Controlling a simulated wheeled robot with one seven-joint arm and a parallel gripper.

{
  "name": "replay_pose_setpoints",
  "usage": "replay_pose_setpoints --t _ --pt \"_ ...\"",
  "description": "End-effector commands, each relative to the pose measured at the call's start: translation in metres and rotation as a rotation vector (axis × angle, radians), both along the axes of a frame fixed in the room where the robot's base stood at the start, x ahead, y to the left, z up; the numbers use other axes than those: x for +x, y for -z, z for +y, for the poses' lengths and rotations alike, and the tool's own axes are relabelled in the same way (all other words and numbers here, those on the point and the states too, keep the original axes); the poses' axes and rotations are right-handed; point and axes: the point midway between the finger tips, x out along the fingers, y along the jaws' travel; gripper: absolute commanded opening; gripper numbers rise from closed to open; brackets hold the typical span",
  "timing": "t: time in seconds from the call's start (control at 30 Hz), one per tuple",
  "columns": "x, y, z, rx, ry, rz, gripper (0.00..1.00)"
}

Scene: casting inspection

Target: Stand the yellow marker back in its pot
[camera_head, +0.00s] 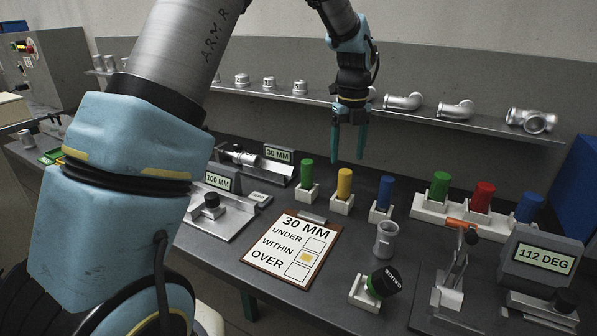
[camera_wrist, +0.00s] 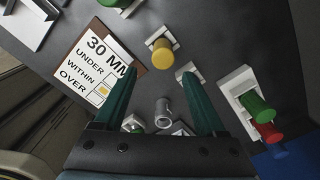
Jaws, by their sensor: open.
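A yellow cylindrical marker (camera_head: 345,182) stands upright in a small white pot (camera_head: 342,206) on the dark table, behind the clipboard. In the wrist view the yellow marker (camera_wrist: 162,52) and its white pot (camera_wrist: 154,37) show ahead of the fingers. My gripper (camera_head: 348,160) is open and empty, its teal fingers pointing down above the table near the yellow marker. The wrist view also shows my gripper (camera_wrist: 160,95) with its fingers wide apart and nothing between them. I cannot tell the exact gap between the fingertips and the marker.
Green (camera_head: 307,173) and blue (camera_head: 385,191) markers flank the yellow one. A white rack (camera_head: 430,215) holds green, red and blue cylinders. A clipboard (camera_head: 292,247), grey pipe piece (camera_head: 386,240), black-topped gauge (camera_head: 384,281) and clamp (camera_head: 457,270) stand in front. A shelf (camera_head: 440,120) runs behind.

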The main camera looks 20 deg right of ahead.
Motion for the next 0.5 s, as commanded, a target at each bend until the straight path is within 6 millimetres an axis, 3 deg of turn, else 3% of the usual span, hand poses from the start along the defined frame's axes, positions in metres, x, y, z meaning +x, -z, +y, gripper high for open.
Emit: replay_pose_setpoints --t 0.17,0.27,0.37,0.5 --pt "0.002 -0.001 0.006 0.0 -0.035 -0.001 0.73" --pt "0.007 -0.003 0.029 -0.005 -0.187 -0.006 0.73" --pt "0.013 -0.004 0.071 -0.015 -0.474 -0.014 0.73" --pt "0.012 -0.005 0.143 -0.04 -0.988 -0.025 0.73"
